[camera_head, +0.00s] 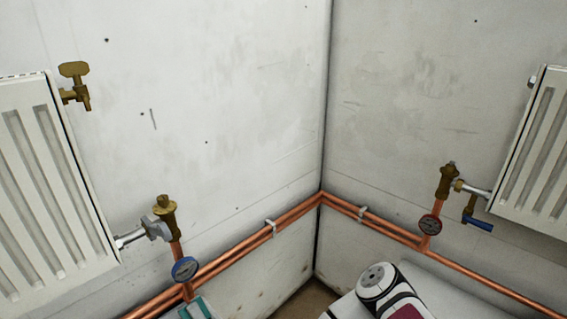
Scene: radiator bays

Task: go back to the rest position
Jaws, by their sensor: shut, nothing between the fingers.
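My gripper is not in view. A white rounded part with a dark band and a maroon patch shows at the lower right edge; it looks like a link of my arm. The left radiator (45,190) hangs on the left wall, with a brass valve (75,85) at its upper corner and another brass valve (163,220) at its lower corner. The right radiator (545,160) hangs on the right wall. A brass valve (447,182) and a blue-handled tap (474,218) are at its lower left.
Copper pipes (295,213) run low along both walls through the corner, held by clips. A teal object (197,308) is cut off at the bottom edge. The upper walls are bare.

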